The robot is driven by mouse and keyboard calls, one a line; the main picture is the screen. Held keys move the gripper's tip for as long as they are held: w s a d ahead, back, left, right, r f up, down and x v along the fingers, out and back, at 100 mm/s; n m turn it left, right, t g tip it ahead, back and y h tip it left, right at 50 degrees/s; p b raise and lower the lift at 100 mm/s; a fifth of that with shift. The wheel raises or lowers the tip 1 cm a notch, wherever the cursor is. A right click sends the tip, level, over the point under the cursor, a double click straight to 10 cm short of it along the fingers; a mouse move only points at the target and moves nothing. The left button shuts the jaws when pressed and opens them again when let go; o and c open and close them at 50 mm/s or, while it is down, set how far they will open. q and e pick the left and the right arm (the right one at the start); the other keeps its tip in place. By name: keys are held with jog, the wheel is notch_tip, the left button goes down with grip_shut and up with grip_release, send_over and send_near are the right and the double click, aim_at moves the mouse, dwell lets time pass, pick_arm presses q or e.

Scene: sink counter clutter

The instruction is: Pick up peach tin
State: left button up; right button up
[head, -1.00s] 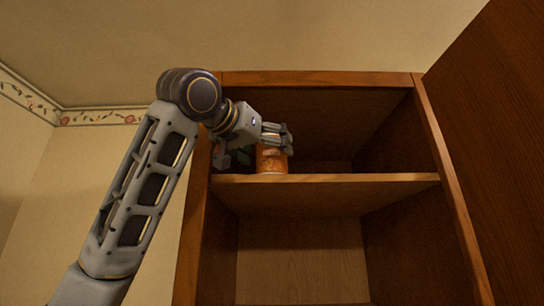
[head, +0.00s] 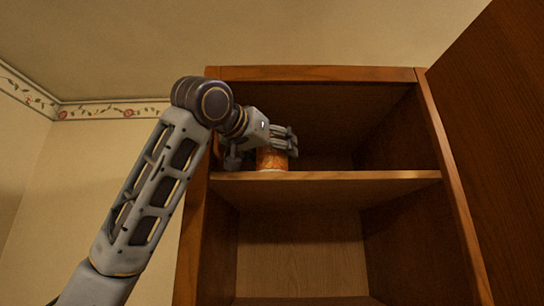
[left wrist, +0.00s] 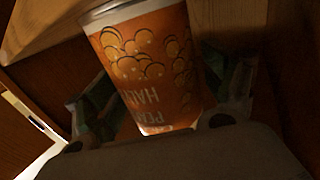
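The peach tin (head: 271,160), orange with fruit pictures, stands on the cabinet's upper shelf near its left side. My left gripper (head: 283,143) is at the tin, its fingers reaching across the tin's upper part. In the left wrist view the tin (left wrist: 150,70) fills the middle, its lettering upside down and its silver rim at the top. One finger with a greenish pad is on each side of it. The fingers look spread around the tin; whether either touches it is hard to see. My right gripper is not in view.
The wooden shelf (head: 340,180) is bare to the right of the tin. The cabinet's left side panel (head: 193,230) stands close to my left arm. A brown door or panel (head: 490,110) is at the right. The lower compartment looks empty.

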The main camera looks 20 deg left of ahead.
aim_at(274, 137)
pick_arm(q)
jog(key=c, duration=1.2)
jog(key=shift+o, duration=0.2)
jog(key=shift+r, duration=0.2)
jog(key=shift+d+r+b, duration=0.2)
jog(key=shift+r+b, duration=0.1)
jog(key=shift+b, duration=0.05)
notch_tip(274, 137, up, 2)
jog(key=shift+r, duration=0.1)
notch_tip(274, 137, up, 4)
jog(key=shift+r, duration=0.1)
jog(key=w+d, duration=0.2)
jog(key=d, duration=0.7)
jog(key=w+d, duration=0.3)
jog(key=d, duration=0.7)
jog(key=shift+w, duration=0.25)
